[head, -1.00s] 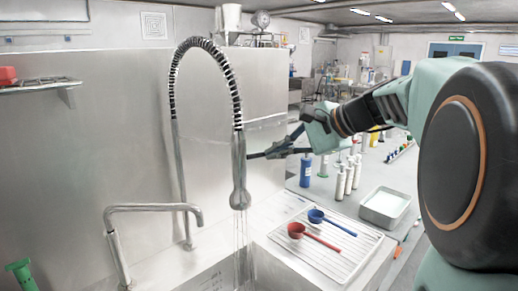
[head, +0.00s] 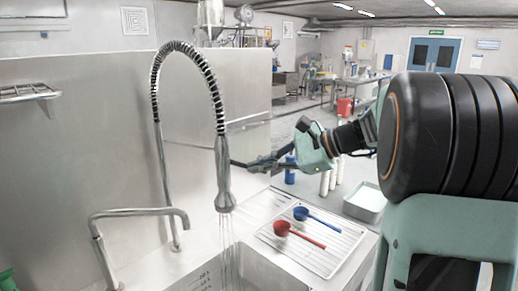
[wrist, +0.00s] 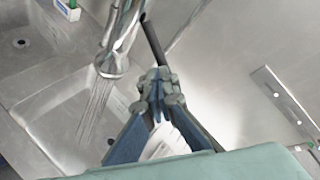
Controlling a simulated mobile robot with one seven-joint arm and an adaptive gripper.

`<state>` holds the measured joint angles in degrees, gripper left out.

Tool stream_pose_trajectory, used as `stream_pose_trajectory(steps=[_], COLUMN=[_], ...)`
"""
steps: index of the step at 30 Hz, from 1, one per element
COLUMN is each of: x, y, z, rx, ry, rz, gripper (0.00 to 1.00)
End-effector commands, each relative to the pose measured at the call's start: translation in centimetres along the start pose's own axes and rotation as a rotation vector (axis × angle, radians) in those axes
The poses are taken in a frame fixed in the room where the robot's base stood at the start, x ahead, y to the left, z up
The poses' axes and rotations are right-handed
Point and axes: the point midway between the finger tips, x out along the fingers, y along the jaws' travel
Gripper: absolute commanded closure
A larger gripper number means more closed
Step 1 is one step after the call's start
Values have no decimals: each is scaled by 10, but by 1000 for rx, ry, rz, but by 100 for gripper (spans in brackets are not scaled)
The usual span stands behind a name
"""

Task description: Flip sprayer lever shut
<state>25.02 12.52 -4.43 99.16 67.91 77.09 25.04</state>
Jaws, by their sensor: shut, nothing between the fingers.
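The metal sprayer (head: 224,180) hangs from its arched coil hose over the sink. Its head also shows at the upper left of the wrist view (wrist: 112,62). Thin streams of water run from it into the sink. A dark, slim lever (wrist: 152,38) sticks out from the sprayer's side towards my gripper; in the head view (head: 238,163) it points right. My gripper (wrist: 158,84) is shut and empty, with its tips close by the lever's outer end. I cannot tell whether they touch.
A bent metal faucet (head: 140,212) stands left of the sprayer above the sink basin (head: 215,268). A red scoop (head: 300,234) and a blue scoop (head: 322,220) lie on the ribbed drainboard at right. A steel wall panel (head: 200,105) stands behind.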

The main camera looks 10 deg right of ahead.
Motion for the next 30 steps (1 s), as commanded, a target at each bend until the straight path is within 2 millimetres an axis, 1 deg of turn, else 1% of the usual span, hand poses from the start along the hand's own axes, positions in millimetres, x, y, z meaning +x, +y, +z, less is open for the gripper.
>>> stream_pose_trajectory(steps=[3, 10, 18, 30], x=[2, 6, 6, -2], y=[4, 9, 8, -3], z=[-1, -2, -1, 8], rx=[59, 127, 120, 119], ry=[-38, -84, -81, -80], rz=[1, 1, 1, 1], gripper=[100, 100, 100, 100])
